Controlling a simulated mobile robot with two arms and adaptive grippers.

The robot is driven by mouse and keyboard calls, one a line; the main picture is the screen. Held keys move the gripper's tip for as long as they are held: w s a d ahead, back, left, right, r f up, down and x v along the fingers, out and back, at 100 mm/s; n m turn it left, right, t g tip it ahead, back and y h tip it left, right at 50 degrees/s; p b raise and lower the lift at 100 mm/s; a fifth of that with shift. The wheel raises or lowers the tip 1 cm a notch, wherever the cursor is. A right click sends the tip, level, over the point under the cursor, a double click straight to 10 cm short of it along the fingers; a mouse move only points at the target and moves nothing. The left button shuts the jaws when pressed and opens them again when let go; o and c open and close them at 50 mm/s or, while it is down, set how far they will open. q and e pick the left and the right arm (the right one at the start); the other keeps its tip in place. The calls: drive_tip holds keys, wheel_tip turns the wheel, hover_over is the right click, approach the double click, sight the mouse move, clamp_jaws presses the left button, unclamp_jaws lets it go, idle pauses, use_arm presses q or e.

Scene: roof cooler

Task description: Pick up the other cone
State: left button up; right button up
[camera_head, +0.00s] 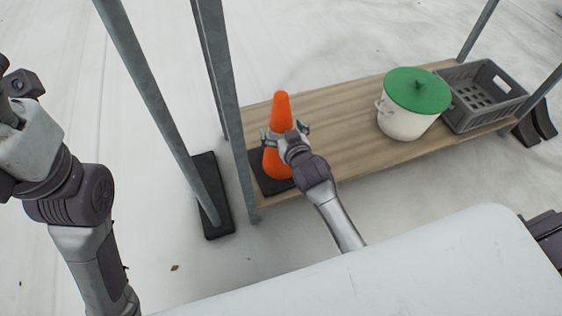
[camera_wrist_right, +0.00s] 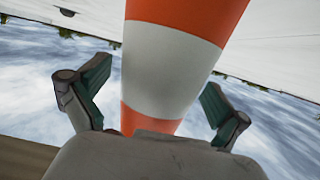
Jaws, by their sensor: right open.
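An orange cone with a white band (camera_head: 281,108) stands upright on a dark square base at the left end of a wooden shelf (camera_head: 345,112). My right gripper (camera_head: 285,131) is at the cone's middle, its fingers on either side. In the right wrist view the cone (camera_wrist_right: 172,70) fills the middle between the two open fingers of the right gripper (camera_wrist_right: 150,100), with gaps showing on both sides. My left arm comes in at the left; its gripper's fingers are not clearly in view. Only one cone shows.
A white pot with a green lid (camera_head: 414,105) and a grey crate (camera_head: 484,96) stand on the shelf's right part. Metal posts (camera_head: 222,90) rise at the shelf's left end, close to the cone. The shelf between cone and pot is clear.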

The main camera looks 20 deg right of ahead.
drive_tip(key=shift+w, duration=0.15)
drive_tip(key=c, duration=1.6)
drive_tip(key=shift+r, duration=0.1)
drive_tip(key=shift+c, duration=0.8)
